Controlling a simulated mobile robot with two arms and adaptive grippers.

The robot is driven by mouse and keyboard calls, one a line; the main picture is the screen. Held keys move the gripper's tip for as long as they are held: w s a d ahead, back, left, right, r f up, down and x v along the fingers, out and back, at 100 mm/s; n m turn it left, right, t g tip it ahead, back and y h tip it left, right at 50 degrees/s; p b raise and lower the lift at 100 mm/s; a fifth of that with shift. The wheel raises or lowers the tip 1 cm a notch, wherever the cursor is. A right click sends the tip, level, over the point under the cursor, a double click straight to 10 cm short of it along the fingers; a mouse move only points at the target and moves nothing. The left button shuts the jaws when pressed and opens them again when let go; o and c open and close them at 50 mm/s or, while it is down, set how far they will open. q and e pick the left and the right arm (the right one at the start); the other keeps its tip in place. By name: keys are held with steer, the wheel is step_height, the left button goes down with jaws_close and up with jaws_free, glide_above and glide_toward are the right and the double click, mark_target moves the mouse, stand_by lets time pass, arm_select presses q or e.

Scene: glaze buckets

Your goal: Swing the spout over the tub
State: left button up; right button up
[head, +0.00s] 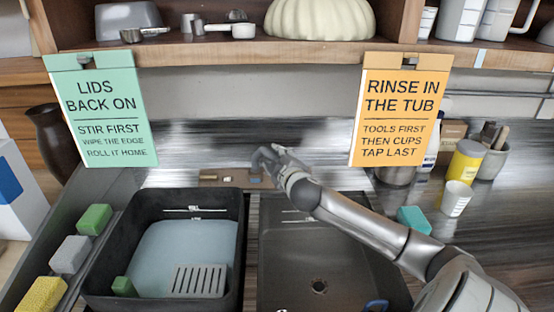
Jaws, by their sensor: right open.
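The black tub (90,272) stands at the left, with pale blue liquid (190,245) in it. A grey sink basin (320,240) with a round drain is just right of it. Behind them is a low tap mount (210,178) with small brass-coloured parts and a bluish part (255,180). I cannot make out the spout clearly; my gripper may cover it. My right gripper (262,158) reaches in from the lower right, over the back edge near the mount, and is open. Whether it touches the tap I cannot tell. My left gripper is not in view.
Green, grey and yellow sponges (70,254) line the left edge. A slotted grey piece (200,281) and a small green block (124,287) are in the tub. Two hanging signs (115,110) (400,105) hang from the shelf above. Cups and a teal sponge (414,219) stand right.

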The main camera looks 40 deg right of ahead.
jaws_close()
stand_by(0.3)
steer(key=shift+w+a+f, duration=0.1)
